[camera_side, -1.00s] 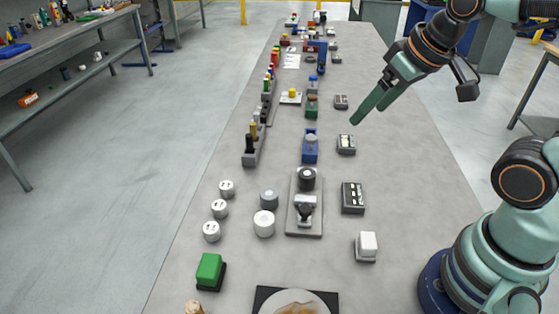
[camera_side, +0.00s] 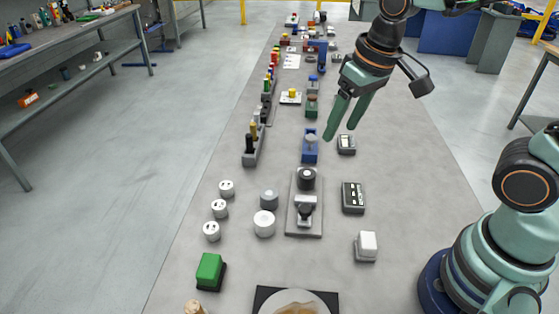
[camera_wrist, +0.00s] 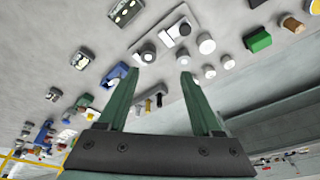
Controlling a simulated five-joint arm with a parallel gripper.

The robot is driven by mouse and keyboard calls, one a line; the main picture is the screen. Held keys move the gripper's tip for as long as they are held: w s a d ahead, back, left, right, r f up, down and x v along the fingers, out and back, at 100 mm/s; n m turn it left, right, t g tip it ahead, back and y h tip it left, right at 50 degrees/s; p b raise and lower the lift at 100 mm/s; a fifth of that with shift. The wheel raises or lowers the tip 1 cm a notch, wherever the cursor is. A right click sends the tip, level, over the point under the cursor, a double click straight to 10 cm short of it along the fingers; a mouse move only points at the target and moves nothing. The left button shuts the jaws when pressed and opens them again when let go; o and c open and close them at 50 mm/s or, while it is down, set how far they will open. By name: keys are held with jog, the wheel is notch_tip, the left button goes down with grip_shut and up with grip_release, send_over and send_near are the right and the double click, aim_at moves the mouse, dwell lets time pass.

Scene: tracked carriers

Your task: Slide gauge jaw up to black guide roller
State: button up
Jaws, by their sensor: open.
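The gauge is a light grey plate (camera_side: 305,232) lying on the bench. The gauge jaw (camera_side: 305,209), a pale metal slide with a dark part, sits towards its near end. The black guide roller (camera_side: 306,179) stands at the far end, with a gap between them. In the wrist view the jaw (camera_wrist: 178,31) and roller (camera_wrist: 148,54) show above the fingers. My gripper (camera_side: 340,133) is open and empty, in the air beyond the roller and to its right. It touches neither. In the wrist view its fingertips (camera_wrist: 159,72) are apart.
A blue carrier (camera_side: 310,152) stands just beyond the plate. White and grey cylinders (camera_side: 264,224) stand to its left. A dark block (camera_side: 353,197) and a white-topped block (camera_side: 366,244) are to its right.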

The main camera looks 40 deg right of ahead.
aim_at(305, 208)
jog(key=w+a+f+g, duration=0.2)
jog(key=a+f+g, duration=0.1)
jog(key=a+f, duration=0.3)
jog(key=f, duration=1.2)
jog(key=shift+s+a, duration=0.2)
grip_shut()
dwell(0.9)
